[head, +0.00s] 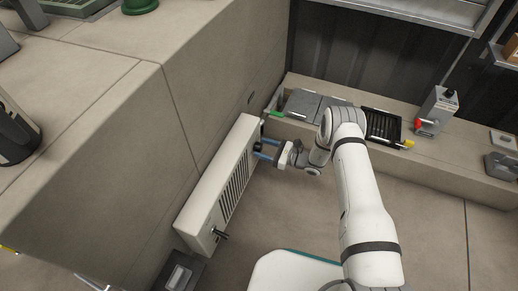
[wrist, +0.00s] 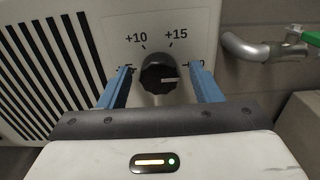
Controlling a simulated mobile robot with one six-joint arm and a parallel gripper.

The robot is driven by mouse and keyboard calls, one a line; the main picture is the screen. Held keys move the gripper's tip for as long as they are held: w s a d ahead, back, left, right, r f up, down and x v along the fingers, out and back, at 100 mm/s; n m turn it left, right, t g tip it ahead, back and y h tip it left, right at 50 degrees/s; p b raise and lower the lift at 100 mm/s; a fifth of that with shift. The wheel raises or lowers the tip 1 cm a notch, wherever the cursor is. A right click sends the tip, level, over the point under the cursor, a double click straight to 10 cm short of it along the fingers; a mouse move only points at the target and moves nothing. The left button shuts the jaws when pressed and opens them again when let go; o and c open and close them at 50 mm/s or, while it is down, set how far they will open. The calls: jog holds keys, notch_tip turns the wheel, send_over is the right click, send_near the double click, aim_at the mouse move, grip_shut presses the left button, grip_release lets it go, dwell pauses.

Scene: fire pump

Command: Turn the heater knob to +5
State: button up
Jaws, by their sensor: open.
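The heater (head: 208,193) is a long white box with a dark slotted grille, standing along the beige wall. In the head view, my gripper (head: 264,149) reaches the heater's far end.
A metal pipe (wrist: 252,48) with a green handle (wrist: 311,38) is just right of the heater. A dark handle (head: 219,234) sticks out at the heater's near end. A grey box (head: 436,108) with a red part stands on the ledge.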

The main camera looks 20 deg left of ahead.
jog(key=shift+a, duration=0.35)
jog(key=shift+c, duration=0.6)
